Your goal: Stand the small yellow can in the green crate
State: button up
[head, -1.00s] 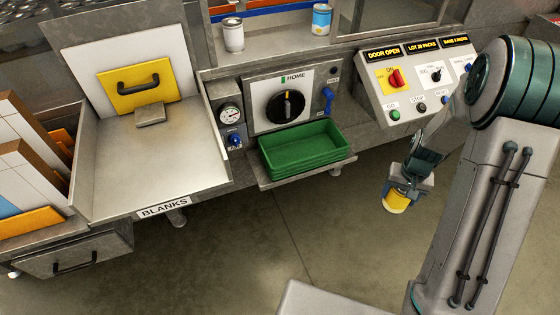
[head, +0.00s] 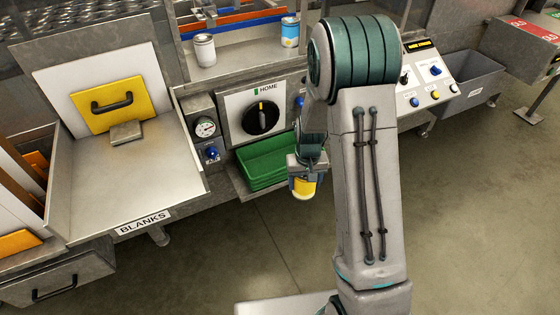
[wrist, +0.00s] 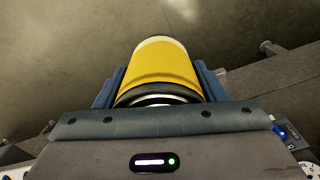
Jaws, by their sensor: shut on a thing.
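The small yellow can (head: 303,188) is held in my gripper (head: 306,176), in front of the right end of the green crate in the head view. In the wrist view the can (wrist: 162,68) lies between the two blue fingers of my gripper (wrist: 160,88), which is shut on it. Floor shows beyond the can in the wrist view. The green crate (head: 262,160) sits on a low shelf below the HOME dial. Its right end is hidden behind my arm and gripper.
A white can (head: 205,50) and a blue can (head: 290,32) stand on the ledge above. The black dial (head: 261,118), gauge (head: 205,127) and blue valve (head: 212,153) are close to the crate. A grey bin (head: 470,82) is at right. The floor in front is clear.

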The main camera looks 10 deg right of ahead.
aim_at(281, 164)
jog(key=u, duration=0.05)
jog(key=i, duration=1.35)
